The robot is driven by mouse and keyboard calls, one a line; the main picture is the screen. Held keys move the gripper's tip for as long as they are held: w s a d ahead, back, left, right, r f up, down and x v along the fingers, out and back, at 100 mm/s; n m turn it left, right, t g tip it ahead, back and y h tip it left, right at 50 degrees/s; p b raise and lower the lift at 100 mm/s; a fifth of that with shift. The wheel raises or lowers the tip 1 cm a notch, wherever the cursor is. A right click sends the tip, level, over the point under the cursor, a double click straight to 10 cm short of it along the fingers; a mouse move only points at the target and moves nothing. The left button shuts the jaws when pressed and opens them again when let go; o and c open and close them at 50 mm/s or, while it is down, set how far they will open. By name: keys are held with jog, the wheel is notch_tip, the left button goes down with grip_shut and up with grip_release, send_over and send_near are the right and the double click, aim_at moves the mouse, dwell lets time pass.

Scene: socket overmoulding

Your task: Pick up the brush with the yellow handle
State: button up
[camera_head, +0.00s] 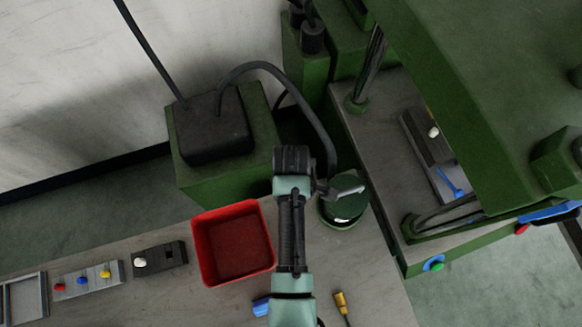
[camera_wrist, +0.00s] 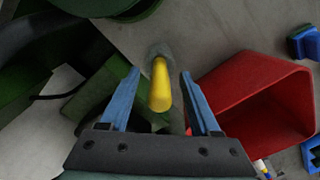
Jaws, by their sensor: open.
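The brush's yellow handle (camera_wrist: 160,88) shows in the wrist view, with its near end towards the camera and a grey end (camera_wrist: 160,50) farther off. My gripper (camera_wrist: 160,84) is open, with one blue finger on each side of the handle in the picture. Gaps show between the handle and both fingers, and I cannot tell the depth between them. In the head view my arm's dark end (camera_head: 291,160) hides the brush and the fingers.
A red bin (camera_head: 205,258) stands close by on the bench, left of my arm. A green round part (camera_head: 338,212) stands to the right. Blue (camera_head: 262,305) and yellow (camera_head: 341,302) connectors lie near the front. A green machine (camera_head: 490,80) fills the right.

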jog(key=shift+f, duration=0.2)
grip_shut()
jog(key=shift+r, duration=0.1)
notch_tip(320, 180, up, 10)
jog(key=shift+f+b, duration=0.1)
jog(key=shift+b, duration=0.25)
dwell(0.4)
